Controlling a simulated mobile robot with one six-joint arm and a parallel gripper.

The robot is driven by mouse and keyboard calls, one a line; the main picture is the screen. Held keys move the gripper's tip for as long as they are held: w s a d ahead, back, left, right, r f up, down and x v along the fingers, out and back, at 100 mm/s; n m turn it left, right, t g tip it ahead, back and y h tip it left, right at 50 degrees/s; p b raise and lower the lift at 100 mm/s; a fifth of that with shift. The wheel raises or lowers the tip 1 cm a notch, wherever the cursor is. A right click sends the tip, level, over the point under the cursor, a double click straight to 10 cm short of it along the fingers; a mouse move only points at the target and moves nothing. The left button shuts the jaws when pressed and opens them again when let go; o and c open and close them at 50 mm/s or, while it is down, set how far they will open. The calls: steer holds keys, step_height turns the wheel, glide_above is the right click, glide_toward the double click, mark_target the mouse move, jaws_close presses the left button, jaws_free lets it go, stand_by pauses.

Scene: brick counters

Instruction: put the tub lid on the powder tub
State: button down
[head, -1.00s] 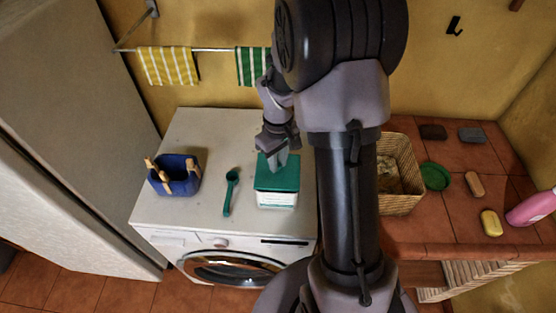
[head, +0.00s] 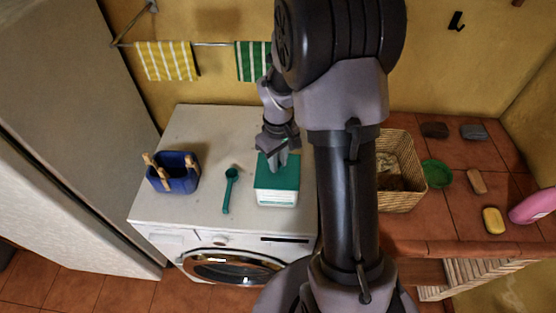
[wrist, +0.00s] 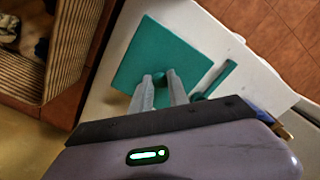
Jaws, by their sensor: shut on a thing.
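The powder tub (head: 277,197) is a white box standing on top of the washing machine. The green square tub lid (head: 283,175) is over its top, and I see no clear gap between them from the head view. My gripper (head: 278,165) is above the lid, and its fingers are shut on the lid's small raised knob. In the wrist view, the lid (wrist: 160,50) spreads out flat beyond the fingertips (wrist: 160,82), with the round knob between them. The lid hides the tub in the wrist view.
A green scoop (head: 229,190) lies left of the tub on the washing machine (head: 190,215). A blue peg basket (head: 176,180) stands farther left. A wicker basket (head: 405,170) is on the right, beyond my arm, with a green dish (head: 437,173) beside it.

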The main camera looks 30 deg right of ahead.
steer(key=c, duration=0.8)
jaws_free()
step_height(320, 180, up, 9)
steer(key=p, duration=0.7)
steer(key=shift+a+r, duration=0.1)
